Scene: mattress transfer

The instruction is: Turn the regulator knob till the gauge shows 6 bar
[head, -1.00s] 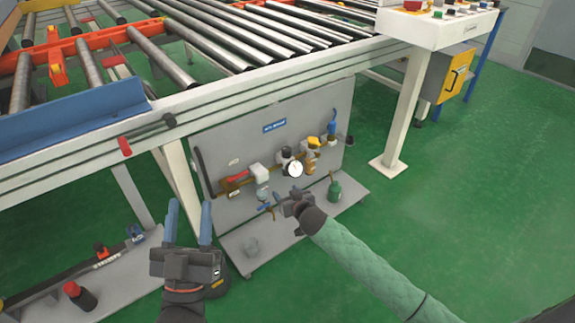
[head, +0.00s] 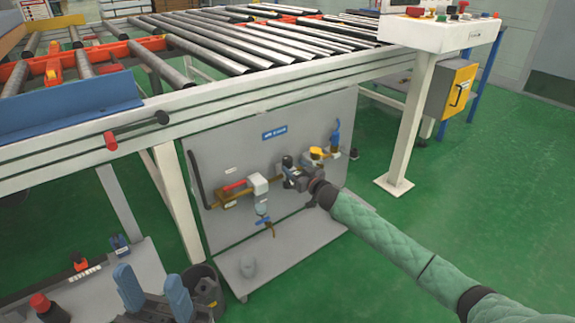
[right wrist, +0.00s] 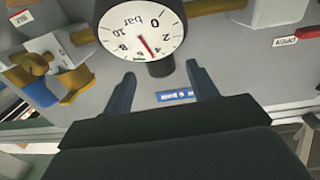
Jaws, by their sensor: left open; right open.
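The round white gauge (right wrist: 140,28) is upside down in the right wrist view, and its red needle points close to the 4. A dark round part, seemingly the regulator knob (right wrist: 160,67), shows just beside the gauge. In the head view the black knob (head: 287,161) tops the regulator on the grey panel; my right gripper hides the gauge there. My right gripper (right wrist: 163,82) is open, its fingertips to either side of the dark part with gaps visible. It also shows in the head view (head: 290,174). My left gripper (head: 150,280) is open and empty at the lower left.
The grey panel (head: 232,165) carries brass pipework, a red-handled valve (head: 233,187), a blue-handled valve (head: 336,130) and a yellow part (head: 317,152). The roller conveyor (head: 215,45) stands above. A low shelf with small items lies at left. The green floor at right is clear.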

